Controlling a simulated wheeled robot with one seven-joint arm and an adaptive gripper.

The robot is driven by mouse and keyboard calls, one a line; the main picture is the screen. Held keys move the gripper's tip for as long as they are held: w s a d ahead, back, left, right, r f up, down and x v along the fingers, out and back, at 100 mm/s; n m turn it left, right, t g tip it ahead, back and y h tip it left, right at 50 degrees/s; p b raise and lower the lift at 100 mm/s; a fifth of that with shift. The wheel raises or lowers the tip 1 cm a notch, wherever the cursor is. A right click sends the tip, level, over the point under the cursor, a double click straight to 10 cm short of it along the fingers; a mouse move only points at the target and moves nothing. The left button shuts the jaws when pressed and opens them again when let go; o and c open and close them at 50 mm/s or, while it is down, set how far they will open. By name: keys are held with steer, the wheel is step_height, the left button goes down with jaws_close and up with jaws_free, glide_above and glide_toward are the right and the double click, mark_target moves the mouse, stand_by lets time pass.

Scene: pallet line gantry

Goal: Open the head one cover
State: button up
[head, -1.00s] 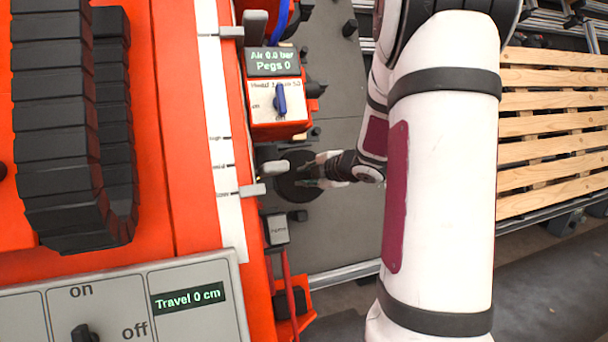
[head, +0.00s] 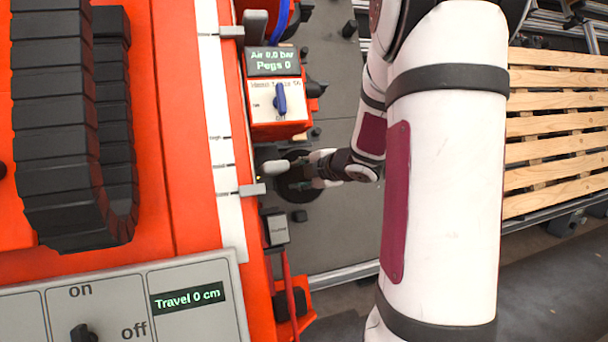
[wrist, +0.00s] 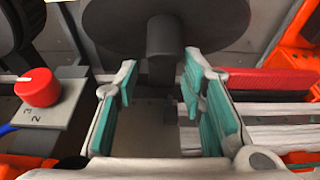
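My gripper (head: 312,170) is at the right side of the orange machine, by a round dark disc (head: 296,188). In the wrist view my gripper (wrist: 160,82) is open, with teal pads apart. A dark post (wrist: 164,45) in front of the disc (wrist: 215,22) shows between the fingertips; whether they touch it, I cannot tell. No part is clearly labelled as the head one cover, so I cannot tell if the disc is it. A small unit with a display (head: 273,62) reading "Air 0.0 bar, Pegs 0" and a blue selector (head: 280,99) sits above.
A red knob (wrist: 38,87) on a grey plate is left of my gripper in the wrist view. A small grey box (head: 278,229) and red hose (head: 289,276) are below the disc. A wooden pallet (head: 555,125) is at right. A "Travel 0 cm" panel (head: 187,297) is at lower left.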

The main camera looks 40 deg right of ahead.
steer(key=shift+s+f, duration=0.1)
steer(key=shift+s, duration=0.05)
steer(key=s+a+r+p, duration=0.3)
steer(key=s+r+p, duration=0.1)
steer(key=s, duration=0.4)
steer(key=shift+a+r, duration=0.25)
steer(key=shift+a, duration=0.1)
stand_by(0.7)
steer(key=s+d+r+p, duration=0.2)
steer(key=s+d+p, duration=0.2)
steer(key=s, duration=0.3)
steer(key=shift+s+d+r, duration=0.15)
steer(key=shift+d+r, duration=0.05)
steer(key=shift+d, duration=0.45)
stand_by(0.6)
